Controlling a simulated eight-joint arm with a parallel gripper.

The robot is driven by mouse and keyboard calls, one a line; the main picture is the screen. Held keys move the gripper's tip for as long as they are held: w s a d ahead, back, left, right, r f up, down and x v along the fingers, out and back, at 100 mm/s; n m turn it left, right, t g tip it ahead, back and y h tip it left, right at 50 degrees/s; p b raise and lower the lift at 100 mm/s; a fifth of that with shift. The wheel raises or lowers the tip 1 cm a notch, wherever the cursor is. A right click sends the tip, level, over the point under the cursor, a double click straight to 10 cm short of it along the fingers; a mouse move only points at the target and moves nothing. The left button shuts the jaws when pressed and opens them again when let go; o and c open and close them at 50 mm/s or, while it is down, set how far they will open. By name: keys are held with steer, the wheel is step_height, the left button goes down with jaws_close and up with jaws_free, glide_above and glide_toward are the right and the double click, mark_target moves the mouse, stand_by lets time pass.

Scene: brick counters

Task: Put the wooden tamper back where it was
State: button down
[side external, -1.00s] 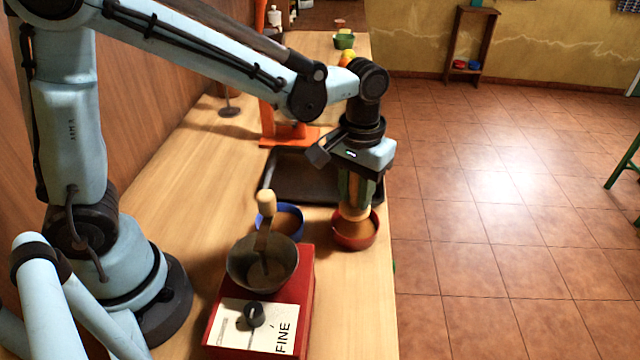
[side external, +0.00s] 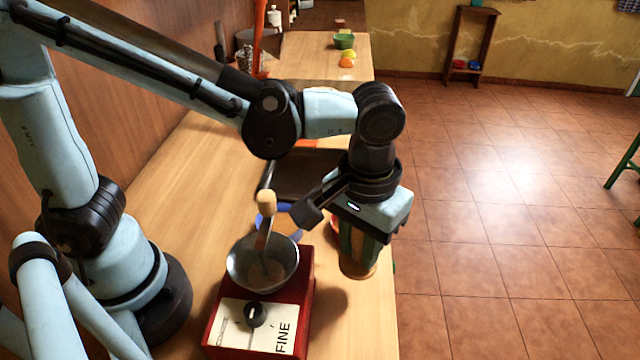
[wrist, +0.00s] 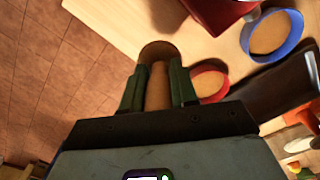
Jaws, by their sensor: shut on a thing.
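My gripper (side external: 358,240) is shut on the wooden tamper (side external: 357,268), with the round base pointing down. In the wrist view my gripper's green fingers (wrist: 158,90) stand on either side of the tamper's handle (wrist: 157,84), with its round base (wrist: 158,50) beyond them. The tamper is near the counter's right edge, right of the red grinder (side external: 307,285) and in front of the red bowl (side external: 334,228). I cannot tell for certain whether its base touches the counter. The red bowl is mostly hidden by my gripper; its rim also shows in the wrist view (wrist: 222,91).
The blue bowl (wrist: 246,45) is behind the grinder's metal hopper (side external: 240,272), whose wooden-tipped handle (side external: 266,199) stands up close to my gripper. A dark tray (side external: 300,175) lies farther back. The counter's right edge drops to the tiled floor (side external: 480,240).

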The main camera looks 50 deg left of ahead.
steer(key=shift+f, duration=4)
steer(key=shift+f, duration=0.1)
steer(key=c, duration=0.9)
jaws_free()
step_height(320, 180, up, 12)
steer(key=shift+a+r, duration=0.1)
steer(key=a+t, duration=0.2)
steer(key=a, duration=0.4)
steer(key=w+a+m+t, duration=0.1)
steer(key=a+t, duration=0.1)
steer(key=a, duration=0.5)
steer(key=a+t, duration=0.3)
steer(key=a, duration=0.3)
steer(key=shift+w+a+m, duration=0.2)
steer(key=shift+m, duration=0.2)
